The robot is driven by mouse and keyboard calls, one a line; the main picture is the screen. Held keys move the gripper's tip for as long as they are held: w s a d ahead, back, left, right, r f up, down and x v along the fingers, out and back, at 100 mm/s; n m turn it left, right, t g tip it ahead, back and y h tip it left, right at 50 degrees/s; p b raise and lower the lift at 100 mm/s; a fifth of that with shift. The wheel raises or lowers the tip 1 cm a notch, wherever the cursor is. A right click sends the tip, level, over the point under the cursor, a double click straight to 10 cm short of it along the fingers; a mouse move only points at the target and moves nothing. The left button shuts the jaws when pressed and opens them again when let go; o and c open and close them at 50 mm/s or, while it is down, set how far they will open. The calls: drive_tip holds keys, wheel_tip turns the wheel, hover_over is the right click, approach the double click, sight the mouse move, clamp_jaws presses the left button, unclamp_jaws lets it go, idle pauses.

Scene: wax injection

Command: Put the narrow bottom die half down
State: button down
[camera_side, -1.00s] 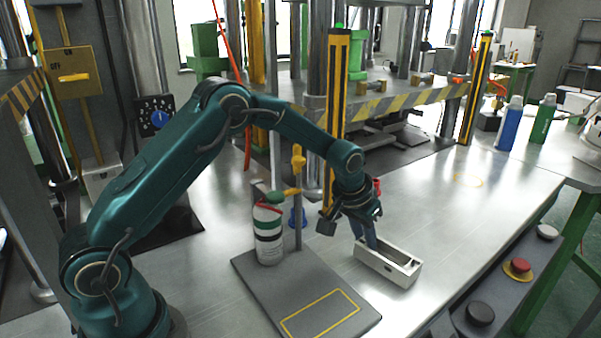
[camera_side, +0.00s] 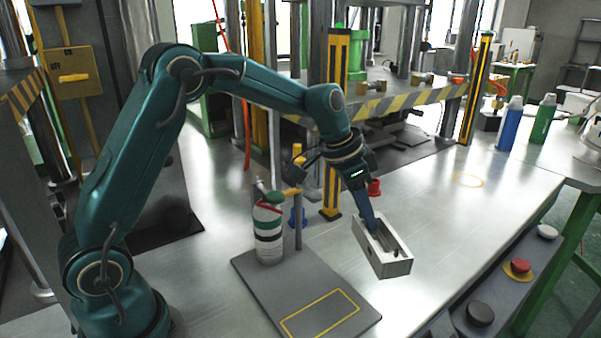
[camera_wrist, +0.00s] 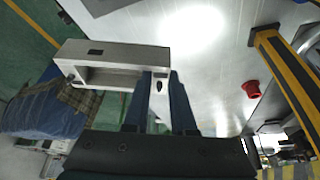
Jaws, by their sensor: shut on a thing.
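The narrow bottom die half is a pale grey, open-topped oblong block (camera_side: 397,268) with a long hollow. My gripper (camera_side: 371,226) is shut on its far-left end in the side view. The block hangs tilted, its near end lower, and appears to be above the metal bench (camera_side: 460,235); the exact gap is hard to tell. In the wrist view the block (camera_wrist: 112,53) reaches left from between my two blue fingers (camera_wrist: 160,85), and the fingers hide part of its gripped end.
A grey plate (camera_side: 265,284) with a yellow outlined rectangle lies left of the block. A spray can (camera_side: 268,240) and a post stand at its back. A striped post (camera_side: 331,185) and a red object (camera_side: 375,187) are behind. Push buttons (camera_side: 517,268) line the right edge.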

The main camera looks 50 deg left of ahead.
drive_tip(key=shift+s+d+m+h, duration=0.3)
drive_tip(key=shift+s+m, duration=0.1)
drive_tip(key=shift+m, duration=0.4)
drive_tip(key=s+d+r+m+g+h, duration=0.15)
drive_tip(key=s+d+m+g, duration=0.5)
drive_tip(key=m, duration=0.95)
drive_tip(key=shift+t, duration=0.25)
drive_tip(key=f, duration=0.6)
drive_tip(key=s+a+f, duration=0.1)
drive_tip(key=f, duration=0.2)
drive_tip(key=shift+f, duration=0.2)
drive_tip(key=shift+f, duration=0.1)
drive_tip(key=c, duration=0.7)
unclamp_jaws()
drive_tip(key=shift+c, duration=0.2)
